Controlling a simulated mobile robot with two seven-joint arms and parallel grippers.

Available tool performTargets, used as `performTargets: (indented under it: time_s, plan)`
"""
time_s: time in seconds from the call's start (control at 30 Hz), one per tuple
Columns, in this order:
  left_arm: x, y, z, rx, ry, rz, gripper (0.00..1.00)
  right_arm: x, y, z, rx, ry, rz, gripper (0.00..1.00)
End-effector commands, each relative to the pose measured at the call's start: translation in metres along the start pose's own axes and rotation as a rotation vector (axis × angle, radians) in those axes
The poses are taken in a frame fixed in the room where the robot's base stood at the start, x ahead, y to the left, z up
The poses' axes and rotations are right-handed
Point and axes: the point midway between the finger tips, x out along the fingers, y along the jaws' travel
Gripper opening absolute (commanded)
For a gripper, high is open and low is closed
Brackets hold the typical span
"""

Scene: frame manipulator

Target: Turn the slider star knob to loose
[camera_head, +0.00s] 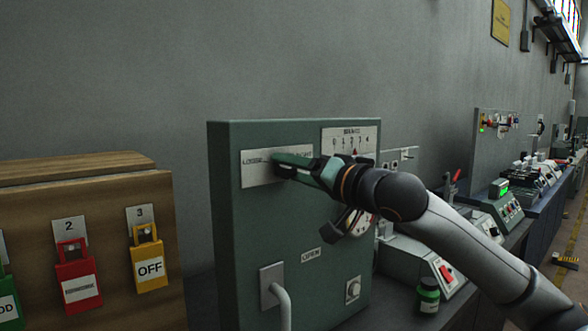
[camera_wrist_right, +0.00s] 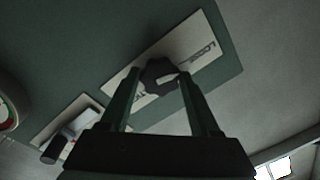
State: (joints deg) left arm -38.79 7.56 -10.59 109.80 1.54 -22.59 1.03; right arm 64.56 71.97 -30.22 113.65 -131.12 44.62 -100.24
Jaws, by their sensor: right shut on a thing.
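The dark star knob (camera_wrist_right: 160,73) sits on a pale label plate (camera_wrist_right: 200,45) in the right wrist view, with "LOOSE" printed on one side and partly hidden lettering on the other. In the head view the plate (camera_head: 258,176) is at the upper front of a green cabinet (camera_head: 235,225), with "LOOSE" at its left. My right gripper (camera_wrist_right: 160,82) is shut on the knob, one finger on each side. In the head view the right gripper (camera_head: 284,166) reaches in from the right and hides most of the knob. My left gripper is not in view.
A numbered scale plate (camera_head: 351,139), a round dial (camera_head: 360,226), a metal handle (camera_head: 282,300) and a small knob (camera_head: 353,289) are on the same cabinet. A wooden box (camera_head: 85,200) with coloured lockout tags stands left. A green jar (camera_head: 429,295) stands at lower right.

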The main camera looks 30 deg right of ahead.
Motion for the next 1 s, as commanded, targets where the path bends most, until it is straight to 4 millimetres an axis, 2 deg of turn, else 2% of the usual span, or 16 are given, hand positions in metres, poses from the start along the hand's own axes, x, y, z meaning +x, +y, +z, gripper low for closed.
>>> performTargets:
  time_s: [0.17, 0.2, 0.47, 0.77, 0.87, 1.0]
  plan:
    - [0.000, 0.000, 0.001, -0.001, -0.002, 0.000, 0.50, 0.000, 0.000, 0.001, -0.005, -0.002, 0.001, 0.07]
    - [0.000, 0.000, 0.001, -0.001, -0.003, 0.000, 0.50, 0.000, 0.000, 0.001, -0.005, -0.002, 0.001, 0.64]
    - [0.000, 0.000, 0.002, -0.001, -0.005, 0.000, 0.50, 0.000, 0.000, 0.001, -0.002, -0.001, 0.001, 0.93]
    - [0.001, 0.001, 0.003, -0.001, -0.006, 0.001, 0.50, -0.002, 0.001, 0.001, -0.001, 0.000, 0.001, 0.93]
    - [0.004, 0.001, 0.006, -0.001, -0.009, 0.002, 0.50, -0.010, 0.002, 0.001, -0.003, 0.001, 0.001, 0.93]
    - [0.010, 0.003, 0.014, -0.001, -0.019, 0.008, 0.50, -0.032, 0.003, 0.002, -0.006, 0.003, 0.004, 0.93]
